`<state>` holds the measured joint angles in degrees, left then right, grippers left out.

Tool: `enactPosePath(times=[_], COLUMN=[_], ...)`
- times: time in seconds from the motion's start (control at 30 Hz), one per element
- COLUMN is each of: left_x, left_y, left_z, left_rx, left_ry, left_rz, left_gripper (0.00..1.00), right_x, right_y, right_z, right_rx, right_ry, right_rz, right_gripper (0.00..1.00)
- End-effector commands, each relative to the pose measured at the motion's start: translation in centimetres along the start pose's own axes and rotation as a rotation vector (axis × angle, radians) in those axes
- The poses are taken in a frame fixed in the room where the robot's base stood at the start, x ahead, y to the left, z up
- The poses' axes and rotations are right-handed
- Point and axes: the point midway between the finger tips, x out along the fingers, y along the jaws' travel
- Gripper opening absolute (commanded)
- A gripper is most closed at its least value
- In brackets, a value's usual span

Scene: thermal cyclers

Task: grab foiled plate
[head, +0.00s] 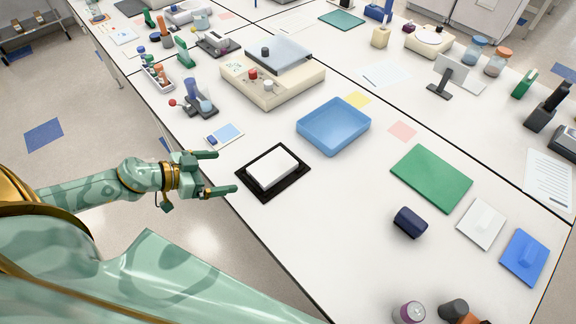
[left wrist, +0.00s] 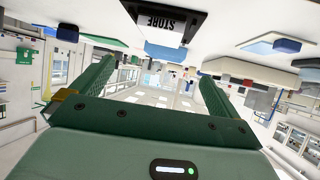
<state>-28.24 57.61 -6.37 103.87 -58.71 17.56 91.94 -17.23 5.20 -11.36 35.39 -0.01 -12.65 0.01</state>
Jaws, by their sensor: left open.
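A white plate (head: 270,169), likely the foiled plate, lies flat on a black mat (head: 252,187) near the table's left edge in the head view. No foil detail can be made out. My left gripper (head: 226,172) is open and empty, just off the table edge, with its fingers pointing right toward the mat and apart from it. The left wrist view is upside down: the open fingers (left wrist: 158,72) have nothing between them, and a dark piece marked STORE (left wrist: 165,20) shows beyond them. The plate is not clearly made out there. My right gripper is not in view.
A blue tray (head: 334,126) stands behind and right of the mat. A small card with a blue patch (head: 225,134) lies behind the mat. A beige instrument (head: 273,85) stands further back. A green mat (head: 431,177) and a dark block (head: 410,222) lie right.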

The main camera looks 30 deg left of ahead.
Motion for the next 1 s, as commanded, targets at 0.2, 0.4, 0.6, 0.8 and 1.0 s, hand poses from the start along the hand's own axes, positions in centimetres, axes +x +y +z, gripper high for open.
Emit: enactPosePath(times=[0.2,0.4,0.6,0.8,1.0], left_x=[3.5,8.1,10.7,13.1,15.9], left_y=[-0.2,-0.1,-0.1,-0.4,-0.5], left_z=[-0.1,-0.2,-0.1,0.2,0.2], left_rx=[0.019,0.018,0.017,0.017,0.017], left_ry=[0.006,0.005,0.002,0.002,0.001], left_rz=[-0.004,-0.002,-0.001,-0.001,0.000], left_gripper=[1.00,1.00,1.00,1.00,1.00], right_x=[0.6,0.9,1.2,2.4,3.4], right_y=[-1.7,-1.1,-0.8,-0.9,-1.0], right_z=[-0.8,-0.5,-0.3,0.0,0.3], right_rx=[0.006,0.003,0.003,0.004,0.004], right_ry=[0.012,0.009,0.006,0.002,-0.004], right_rz=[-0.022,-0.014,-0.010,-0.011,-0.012], right_gripper=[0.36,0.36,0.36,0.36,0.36])
